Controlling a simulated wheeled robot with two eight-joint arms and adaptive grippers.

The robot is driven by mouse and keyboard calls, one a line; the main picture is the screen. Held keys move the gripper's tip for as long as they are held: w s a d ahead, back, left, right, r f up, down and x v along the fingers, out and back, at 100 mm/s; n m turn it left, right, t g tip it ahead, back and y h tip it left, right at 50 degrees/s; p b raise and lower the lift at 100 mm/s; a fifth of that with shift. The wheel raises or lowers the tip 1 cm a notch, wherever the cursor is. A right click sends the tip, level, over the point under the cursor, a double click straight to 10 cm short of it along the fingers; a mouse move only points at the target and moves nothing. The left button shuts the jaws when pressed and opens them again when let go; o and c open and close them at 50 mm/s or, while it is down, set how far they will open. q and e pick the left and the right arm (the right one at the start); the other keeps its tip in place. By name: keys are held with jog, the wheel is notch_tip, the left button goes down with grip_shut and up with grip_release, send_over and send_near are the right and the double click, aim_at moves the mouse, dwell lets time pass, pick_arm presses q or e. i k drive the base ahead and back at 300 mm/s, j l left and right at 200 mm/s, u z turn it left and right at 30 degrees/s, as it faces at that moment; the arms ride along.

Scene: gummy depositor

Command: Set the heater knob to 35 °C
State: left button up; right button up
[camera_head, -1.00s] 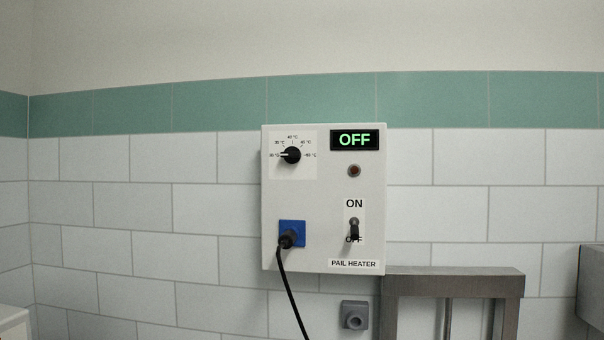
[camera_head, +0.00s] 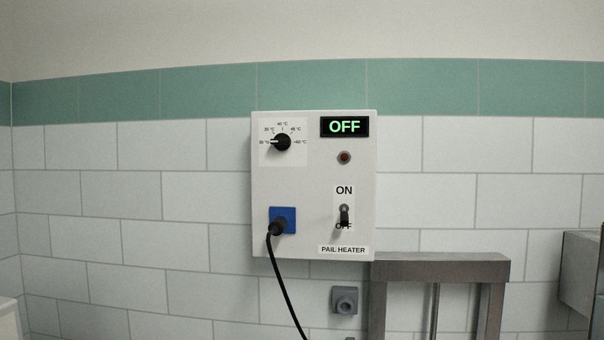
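The heater knob (camera_head: 283,142) is a black round dial with a white pointer line at the upper left of a white wall box (camera_head: 312,185) labelled PAIL HEATER. Its pointer aims left, at the 30 °C mark; the 35 °C mark (camera_head: 269,129) is at its upper left. The display (camera_head: 344,127) reads OFF in green. The toggle switch (camera_head: 344,215) is tilted down towards OFF. The small red lamp (camera_head: 344,157) looks dark. Neither of my grippers is in view.
A black cable (camera_head: 283,280) hangs from a plug in the blue socket (camera_head: 290,215). A brown metal frame (camera_head: 440,268) stands below right, and a grey box (camera_head: 582,270) is at the right edge. A grey wall fitting (camera_head: 345,300) is under the heater box. The space before the box looks clear.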

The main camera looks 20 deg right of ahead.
aim_at(282, 142)
jog(key=l+z, duration=0.25)
jog(key=z, duration=0.2)
jog(key=l+z, duration=0.3)
jog(key=z, duration=0.15)
jog(key=l+z, duration=0.3)
jog(key=z, duration=0.15)
